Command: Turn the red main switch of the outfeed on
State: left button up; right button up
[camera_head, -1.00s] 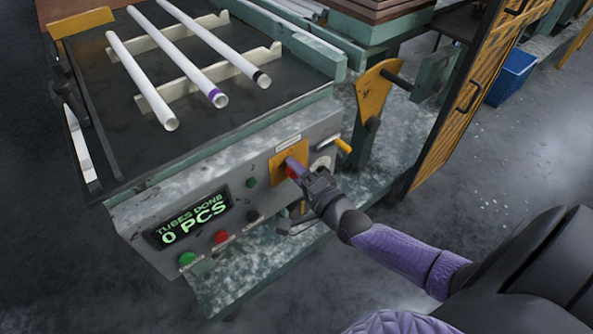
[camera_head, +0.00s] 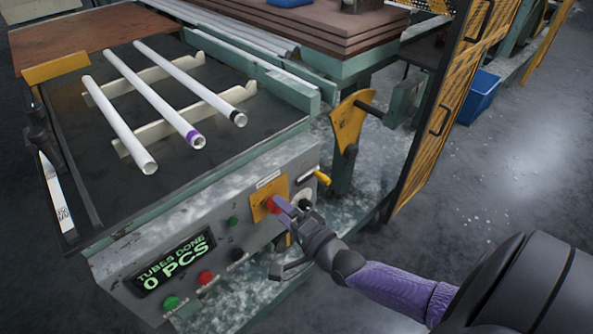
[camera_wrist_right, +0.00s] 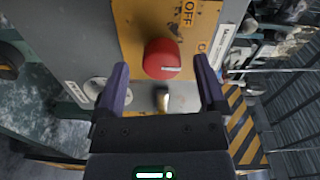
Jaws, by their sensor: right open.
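The red main switch (camera_head: 272,204) is a round knob on a yellow plate (camera_head: 259,210) on the grey control panel. In the right wrist view the red knob (camera_wrist_right: 162,60) has a pale mark lying roughly sideways, with an "OFF" label on the plate above it. My right gripper (camera_head: 285,206) is open at the panel. In the right wrist view its purple fingers (camera_wrist_right: 162,66) stand left and right of the knob with gaps on both sides. I cannot tell how far the tips reach along it. My left gripper is not in view.
The panel also carries a green display (camera_head: 174,262) reading "TUBES DONE 0 PCS", a red button (camera_head: 206,277), green buttons and a yellow-handled lever (camera_head: 322,178). White tubes (camera_head: 158,97) lie on the rack above. A yellow guard (camera_head: 349,125) stands right of the panel.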

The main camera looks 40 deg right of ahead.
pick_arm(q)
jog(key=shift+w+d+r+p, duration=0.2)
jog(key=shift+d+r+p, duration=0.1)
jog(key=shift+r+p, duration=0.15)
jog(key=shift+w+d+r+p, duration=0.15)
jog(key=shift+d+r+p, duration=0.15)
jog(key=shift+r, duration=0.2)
pick_arm(e)
jog(key=s, duration=0.8)
jog(key=shift+d+r, duration=0.15)
jog(key=shift+d, duration=0.15)
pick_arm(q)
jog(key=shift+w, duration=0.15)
